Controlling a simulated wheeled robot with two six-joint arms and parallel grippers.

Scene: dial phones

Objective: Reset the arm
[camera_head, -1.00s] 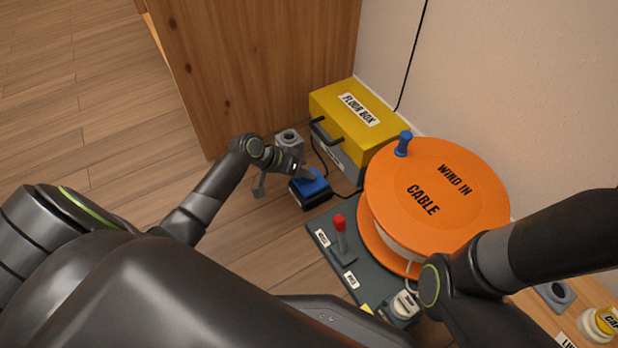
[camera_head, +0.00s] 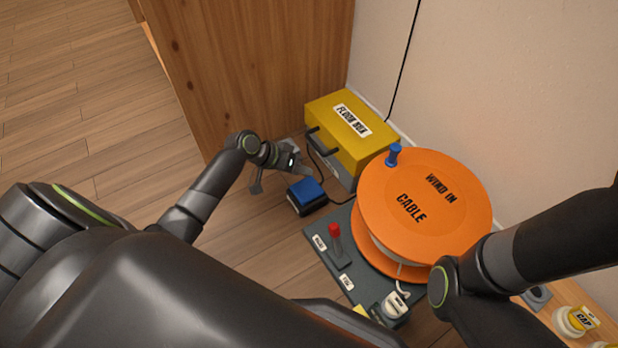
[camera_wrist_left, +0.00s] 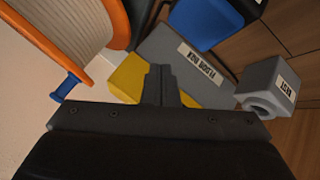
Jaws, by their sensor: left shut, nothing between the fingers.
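My left gripper (camera_head: 303,171) is low over the floor, beside the blue-topped dark block (camera_head: 306,194) and in front of the yellow and grey floor box (camera_head: 338,128). In the left wrist view its fingers (camera_wrist_left: 161,84) are together with nothing between them. The blue block (camera_wrist_left: 205,22) and the floor box (camera_wrist_left: 185,70) show beyond them there. A grey block with a round hole and a label (camera_wrist_left: 266,90) stands to the right in that view. My right arm comes in from the right; its gripper is out of view.
An orange cable reel (camera_head: 420,200) with a blue knob (camera_head: 394,155) stands on a dark base (camera_head: 330,262) with a red-tipped lever (camera_head: 334,232). A wooden panel (camera_head: 250,70) and a wall close off the back. Bare floor lies to the left.

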